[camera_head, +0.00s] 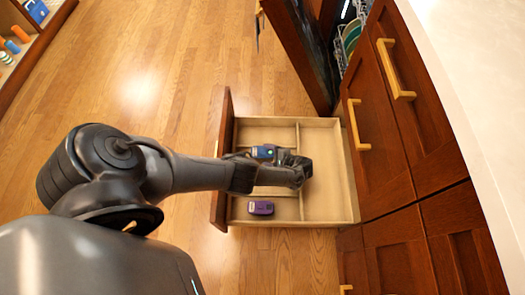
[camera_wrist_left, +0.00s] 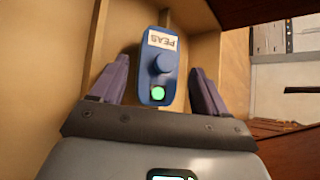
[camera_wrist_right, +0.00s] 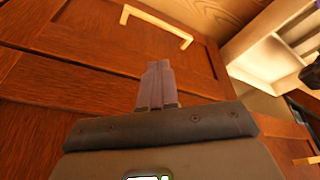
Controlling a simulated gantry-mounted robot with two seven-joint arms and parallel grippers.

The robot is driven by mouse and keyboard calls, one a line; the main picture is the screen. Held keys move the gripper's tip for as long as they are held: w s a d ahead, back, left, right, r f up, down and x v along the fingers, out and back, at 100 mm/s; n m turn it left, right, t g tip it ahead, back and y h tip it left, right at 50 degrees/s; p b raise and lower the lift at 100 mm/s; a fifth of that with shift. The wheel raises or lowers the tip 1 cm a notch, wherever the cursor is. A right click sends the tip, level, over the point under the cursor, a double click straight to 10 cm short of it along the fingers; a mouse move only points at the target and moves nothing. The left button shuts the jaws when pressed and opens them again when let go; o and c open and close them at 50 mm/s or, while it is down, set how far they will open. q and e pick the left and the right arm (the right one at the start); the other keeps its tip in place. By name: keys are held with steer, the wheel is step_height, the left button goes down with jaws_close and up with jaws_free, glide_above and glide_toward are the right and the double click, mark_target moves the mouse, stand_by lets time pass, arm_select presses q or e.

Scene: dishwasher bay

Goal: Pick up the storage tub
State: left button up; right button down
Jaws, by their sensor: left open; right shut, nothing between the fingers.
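A blue tub (camera_head: 263,152) with a label reading PEAS lies in the open drawer (camera_head: 330,205). It also shows in the left wrist view (camera_wrist_left: 160,62), with a round knob and a green spot. My left gripper (camera_head: 299,170) is over the drawer. Its open fingers (camera_wrist_left: 160,72) appear on either side of the blue tub, with gaps on both sides. A purple tub (camera_head: 261,208) lies in the drawer's near-left compartment. My right gripper (camera_wrist_right: 156,84) is shut and empty in front of wooden cabinet fronts; it is not in the head view.
Wooden dividers split the drawer, and its front panel (camera_head: 222,160) stands on the left. Cabinet fronts with yellow handles (camera_head: 394,70) are on the right. An open dishwasher door (camera_head: 298,50) is beyond the drawer. A shelf (camera_head: 25,40) with small items stands top left. Wooden floor lies between.

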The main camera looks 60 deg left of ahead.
mark_target(264, 154)
arm_select(q)
steer(key=b+x, duration=0.1)
steer(key=x, duration=0.2)
steer(key=shift+s+f+b, duration=0.15)
steer(key=shift+f+b, duration=0.2)
steer(key=shift+f, duration=0.1)
steer(key=shift+a, duration=0.55)
steer(key=shift+d, duration=0.15)
steer(key=c, duration=1.1)
